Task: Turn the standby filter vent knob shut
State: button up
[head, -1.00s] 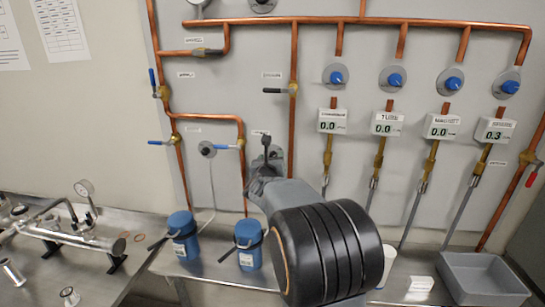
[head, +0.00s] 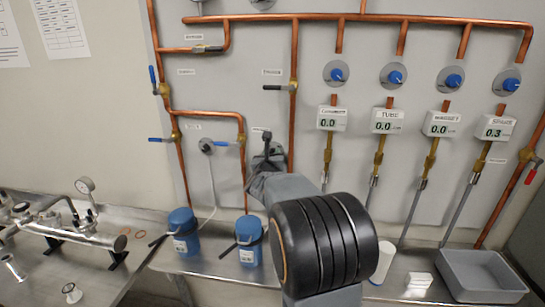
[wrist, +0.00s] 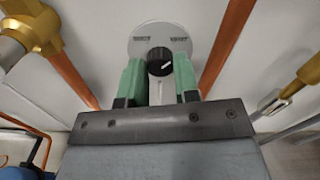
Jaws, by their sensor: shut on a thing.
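In the wrist view a black round knob (wrist: 159,61) sits on a grey disc (wrist: 160,32) on the wall panel. The disc has a small label on each side; the right one seems to read VENT. The knob's white mark points up and to the right. My gripper (wrist: 160,80) has its two green fingers on either side of the knob, closed on it. In the head view my gripper (head: 265,165) is at the panel, and my arm hides the knob there.
Copper pipes run beside the disc. Blue knobs (head: 397,78) and digital displays (head: 383,121) are to the right. Two blue canisters (head: 184,232) stand on the bench below left. A grey tray (head: 481,280) and a white cup (head: 382,262) are at lower right.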

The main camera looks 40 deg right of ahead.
jog(key=shift+b, duration=0.35)
jog(key=shift+f+n+b, duration=0.15)
jog(key=shift+n+b, duration=0.45)
jog(key=shift+n, duration=0.2)
jog(key=shift+n+b, duration=0.65)
jog(key=shift+n, duration=0.15)
jog(key=n+b, duration=0.1)
jog(key=n, duration=0.3)
jog(key=shift+n, duration=5.5)
